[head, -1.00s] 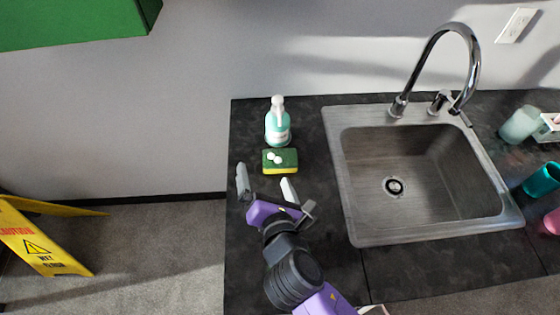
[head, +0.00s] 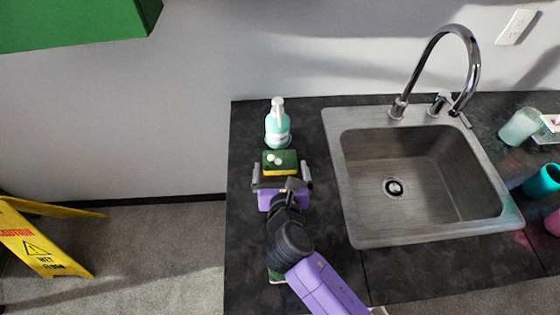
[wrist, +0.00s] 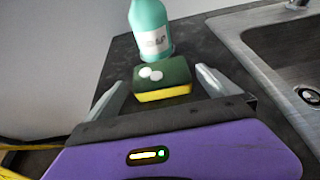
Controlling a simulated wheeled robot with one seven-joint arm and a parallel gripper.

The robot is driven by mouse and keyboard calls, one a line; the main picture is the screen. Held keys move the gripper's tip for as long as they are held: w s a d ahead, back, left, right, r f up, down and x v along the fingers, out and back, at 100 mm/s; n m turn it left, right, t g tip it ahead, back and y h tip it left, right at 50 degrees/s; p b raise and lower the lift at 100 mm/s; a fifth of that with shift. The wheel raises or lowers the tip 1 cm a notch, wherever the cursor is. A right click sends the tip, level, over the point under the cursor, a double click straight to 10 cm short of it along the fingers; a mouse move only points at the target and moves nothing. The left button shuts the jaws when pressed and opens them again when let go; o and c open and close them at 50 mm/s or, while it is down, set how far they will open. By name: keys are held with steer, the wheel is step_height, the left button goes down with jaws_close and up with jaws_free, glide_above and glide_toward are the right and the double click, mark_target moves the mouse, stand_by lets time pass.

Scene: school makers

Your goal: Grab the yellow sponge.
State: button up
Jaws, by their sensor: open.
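The yellow sponge (head: 280,163) has a dark green top with white spots and lies on the dark counter in front of the soap bottle. It also shows in the wrist view (wrist: 162,80), ahead of the palm and between the two fingers. My gripper (head: 282,175) is open, with one finger to the left and one to the right of the sponge's near part. The fingers do not appear to touch it. In the wrist view my gripper (wrist: 163,90) has nothing in its grip.
A teal soap bottle (head: 278,125) stands just behind the sponge. A steel sink (head: 345,200) with a tall faucet (head: 473,65) is to the right. Cups, including a teal one (head: 542,181), stand at the far right. Part of another green object (head: 276,277) shows beside my arm. The counter's left edge is close.

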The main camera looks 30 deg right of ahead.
mark_target(280, 158)
steer(key=x, duration=0.5)
steer(key=shift+w+r, duration=0.15)
steer(key=c, duration=1.1)
steer(key=shift+c, duration=0.2)
steer(key=shift+r, duration=0.1)
